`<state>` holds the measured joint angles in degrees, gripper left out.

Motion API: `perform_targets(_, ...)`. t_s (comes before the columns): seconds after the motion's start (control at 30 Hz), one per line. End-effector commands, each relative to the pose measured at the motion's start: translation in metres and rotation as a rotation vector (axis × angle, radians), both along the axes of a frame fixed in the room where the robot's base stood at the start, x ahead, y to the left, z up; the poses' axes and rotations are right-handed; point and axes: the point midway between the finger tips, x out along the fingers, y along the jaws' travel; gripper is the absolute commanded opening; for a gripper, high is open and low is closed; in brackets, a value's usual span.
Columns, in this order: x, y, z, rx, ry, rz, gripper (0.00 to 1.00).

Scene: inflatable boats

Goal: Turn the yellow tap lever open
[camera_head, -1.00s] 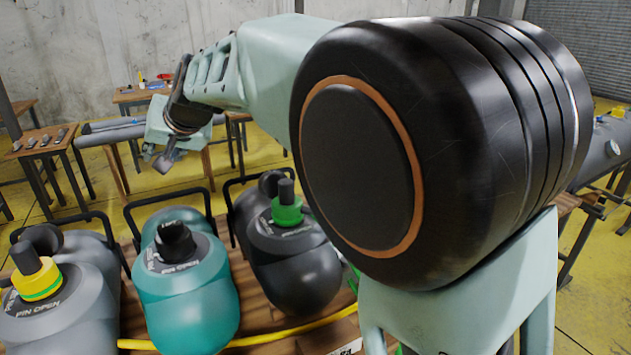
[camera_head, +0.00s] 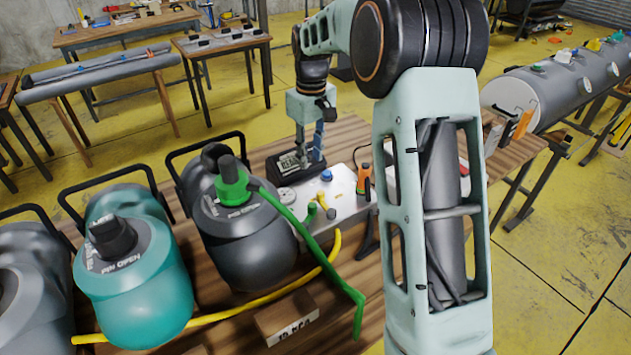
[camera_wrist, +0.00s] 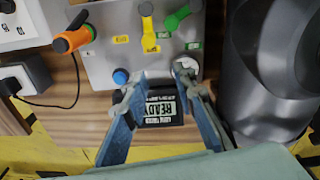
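The yellow tap lever (camera_wrist: 149,36) stands on a grey metal panel (camera_wrist: 106,60) in the wrist view, beside a green lever (camera_wrist: 177,18). In the head view the yellow lever (camera_head: 322,201) is small, on the light panel (camera_head: 345,197) past the black canister. My gripper (camera_wrist: 157,84) is open and empty in the wrist view. Its fingertips lie apart from the yellow lever, nearer the panel's edge. In the head view my gripper (camera_head: 308,155) points down by the black READY display (camera_head: 284,163); contact cannot be told.
A blue button (camera_wrist: 121,76) and an orange-handled item (camera_wrist: 72,40) sit near the levers. A black canister (camera_head: 245,235) and a teal canister (camera_head: 135,280) stand left of the panel. A yellow hose (camera_head: 225,315) crosses the wooden table.

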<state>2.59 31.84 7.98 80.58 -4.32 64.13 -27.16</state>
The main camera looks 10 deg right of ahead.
Motion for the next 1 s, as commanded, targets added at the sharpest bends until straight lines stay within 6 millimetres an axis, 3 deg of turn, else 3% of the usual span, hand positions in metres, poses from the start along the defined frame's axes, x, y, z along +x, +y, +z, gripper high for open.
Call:
perform_targets(0.1, -0.009, -0.024, -0.011, -0.009, 0.053, 0.031, 0.25)
perform_targets(0.2, -0.012, -0.030, -0.018, -0.011, 0.068, 0.043, 0.25)
perform_targets(0.37, -0.013, -0.029, -0.039, -0.011, 0.071, 0.044, 0.25)
perform_targets(0.7, -0.013, -0.029, -0.101, -0.012, 0.069, 0.043, 0.25)
perform_targets(1.0, -0.012, -0.029, -0.122, -0.012, 0.065, 0.043, 0.25)
